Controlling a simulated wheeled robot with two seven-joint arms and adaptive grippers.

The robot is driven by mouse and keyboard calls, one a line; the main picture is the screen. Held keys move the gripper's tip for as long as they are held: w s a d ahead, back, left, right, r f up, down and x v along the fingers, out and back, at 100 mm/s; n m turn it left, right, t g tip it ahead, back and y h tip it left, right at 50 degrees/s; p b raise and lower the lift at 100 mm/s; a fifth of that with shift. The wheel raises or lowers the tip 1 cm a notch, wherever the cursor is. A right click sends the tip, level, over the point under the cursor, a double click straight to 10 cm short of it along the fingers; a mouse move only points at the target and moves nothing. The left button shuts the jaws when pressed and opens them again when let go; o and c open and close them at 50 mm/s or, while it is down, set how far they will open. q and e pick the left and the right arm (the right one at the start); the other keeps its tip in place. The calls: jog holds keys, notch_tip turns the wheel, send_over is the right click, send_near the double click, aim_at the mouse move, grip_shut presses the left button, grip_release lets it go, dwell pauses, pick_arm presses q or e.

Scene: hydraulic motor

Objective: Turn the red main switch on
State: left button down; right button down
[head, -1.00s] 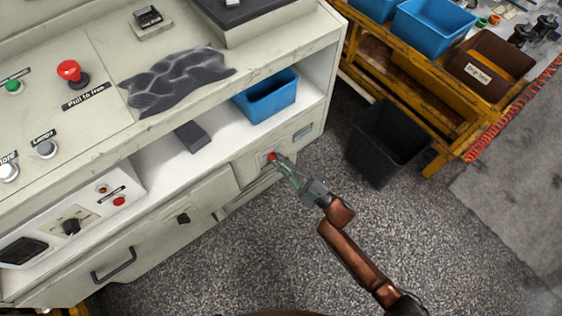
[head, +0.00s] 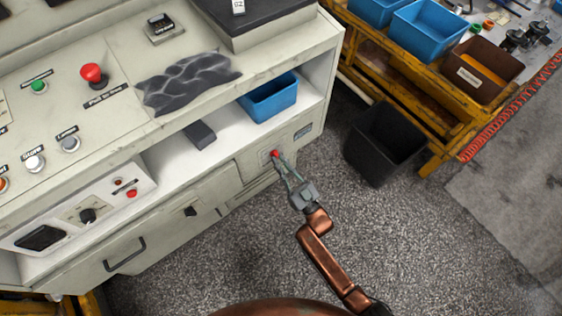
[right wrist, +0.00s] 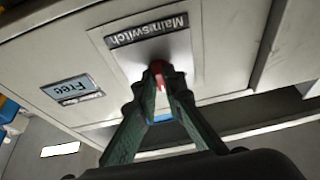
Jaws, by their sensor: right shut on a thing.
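The red main switch (head: 274,153) sits on the front of the grey cabinet, low at its right end. In the right wrist view the red knob (right wrist: 157,67) shows below the "Main switch" label (right wrist: 146,30). My right gripper (head: 277,158) reaches it from below in the head view. Its green fingertips (right wrist: 160,75) are closed on the two sides of the knob and partly cover it. How far the knob is turned cannot be told. My left gripper is not in view.
A "Free" label (right wrist: 72,89) is beside the switch. A blue bin (head: 270,97) stands on the cabinet shelf above. A black bin (head: 384,143) stands on the floor to the right, by a yellow rack (head: 400,88). Open floor lies in front.

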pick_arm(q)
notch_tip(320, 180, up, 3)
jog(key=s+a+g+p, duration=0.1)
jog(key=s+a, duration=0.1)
pick_arm(e)
jog(key=m, duration=0.1)
jog(key=m+t+h, duration=0.1)
jog(key=m, duration=0.1)
jog(key=shift+r+m+h, duration=0.15)
jog(key=shift+m+h, duration=0.15)
pick_arm(q)
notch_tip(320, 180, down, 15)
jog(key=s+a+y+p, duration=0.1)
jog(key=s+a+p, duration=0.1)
jog(key=p, duration=0.2)
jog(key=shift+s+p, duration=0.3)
pick_arm(e)
jog(key=shift+s+a+m+t+h, duration=0.15)
jog(key=shift+m+h, duration=1.05)
jog(key=shift+m, duration=1.15)
jog(key=shift+s+a+m+t+h, duration=0.15)
jog(key=shift+m+h, duration=1.05)
jog(key=shift+m, duration=1.15)
jog(key=shift+w+d, duration=0.1)
jog(key=shift+d, duration=0.05)
jog(key=c, duration=2)
grip_release()
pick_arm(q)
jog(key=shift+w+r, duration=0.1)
